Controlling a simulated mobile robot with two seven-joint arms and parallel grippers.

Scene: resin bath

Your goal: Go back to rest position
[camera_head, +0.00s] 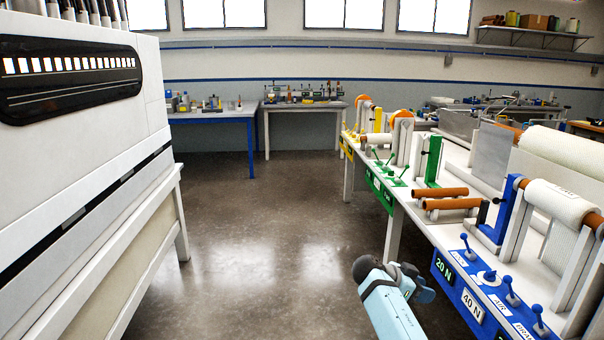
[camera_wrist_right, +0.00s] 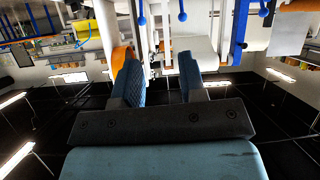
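My right gripper (camera_head: 395,275) is low in the head view, right of centre. It is over the floor just left of the blue end of the long workbench (camera_head: 424,210). The right wrist view shows its two dark blue fingers (camera_wrist_right: 160,75) spread apart with an empty gap between them. It holds nothing and appears clear of the bench. My left gripper is not in view.
A blue control panel (camera_head: 490,290) with levers and force labels edges the bench on the right. White rolls (camera_head: 562,203) and orange-brown tubes (camera_head: 446,192) are on the bench. A large white machine (camera_head: 80,150) stands left. Open floor (camera_head: 270,230) lies between.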

